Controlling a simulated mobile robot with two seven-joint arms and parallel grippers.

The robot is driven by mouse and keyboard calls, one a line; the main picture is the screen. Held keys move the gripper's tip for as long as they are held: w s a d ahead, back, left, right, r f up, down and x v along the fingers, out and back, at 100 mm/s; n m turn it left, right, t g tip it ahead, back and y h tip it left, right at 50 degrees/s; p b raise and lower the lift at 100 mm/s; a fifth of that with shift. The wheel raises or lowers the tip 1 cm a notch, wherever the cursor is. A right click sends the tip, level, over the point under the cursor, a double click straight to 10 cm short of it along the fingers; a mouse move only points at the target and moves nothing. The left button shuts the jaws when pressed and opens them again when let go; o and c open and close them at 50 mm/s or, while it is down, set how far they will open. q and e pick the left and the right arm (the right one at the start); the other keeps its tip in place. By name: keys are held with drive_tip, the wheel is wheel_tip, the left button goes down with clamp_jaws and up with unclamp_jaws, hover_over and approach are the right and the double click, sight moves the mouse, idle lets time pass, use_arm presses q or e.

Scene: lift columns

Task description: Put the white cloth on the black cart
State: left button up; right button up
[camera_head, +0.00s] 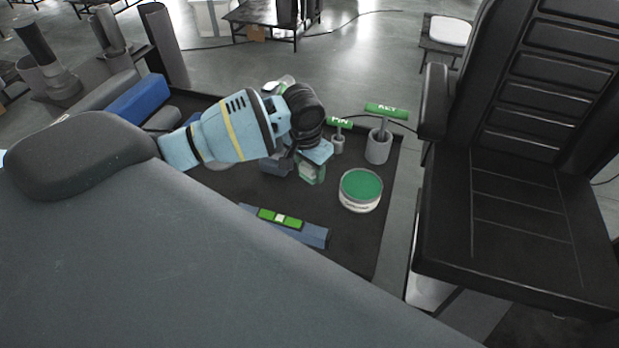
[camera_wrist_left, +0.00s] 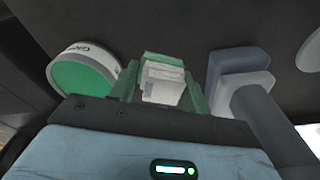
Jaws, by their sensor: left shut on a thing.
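My left gripper (camera_head: 313,172) is over the black cart's flat top (camera_head: 350,240) in the head view, pointing down. In the left wrist view, its green fingers (camera_wrist_left: 163,88) are shut on a small white folded block, which looks like the white cloth (camera_wrist_left: 162,82). In the head view the cloth is mostly hidden by the fingers. I cannot tell whether the cloth touches the cart top or hangs just above it. My right gripper is not in view.
A green-lidded round tub (camera_head: 361,189) stands right of the gripper. Green-topped tools in grey cups (camera_head: 378,146) stand behind it. A blue bar with a green label (camera_head: 285,224) lies nearer. A black chair (camera_head: 520,200) is at right. Bare cart top lies between bar and tub.

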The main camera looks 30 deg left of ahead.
sight(310, 190)
use_arm(q)
drive_tip(key=shift+f, duration=2.45)
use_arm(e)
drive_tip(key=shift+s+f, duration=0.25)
use_arm(q)
drive_tip(key=shift+f, duration=0.15)
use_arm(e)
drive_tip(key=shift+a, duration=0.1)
use_arm(q)
drive_tip(key=o, duration=0.9)
drive_tip(key=shift+o, duration=0.2)
drive_tip(key=r, duration=0.7)
drive_tip(key=s+r, duration=0.1)
drive_tip(key=r, duration=0.3)
drive_tip(key=shift+s+p, duration=0.1)
drive_tip(key=shift+p, duration=0.25)
drive_tip(key=shift+s+a+r, duration=0.1)
drive_tip(key=shift+s+r, duration=0.05)
drive_tip(key=shift+r, duration=0.5)
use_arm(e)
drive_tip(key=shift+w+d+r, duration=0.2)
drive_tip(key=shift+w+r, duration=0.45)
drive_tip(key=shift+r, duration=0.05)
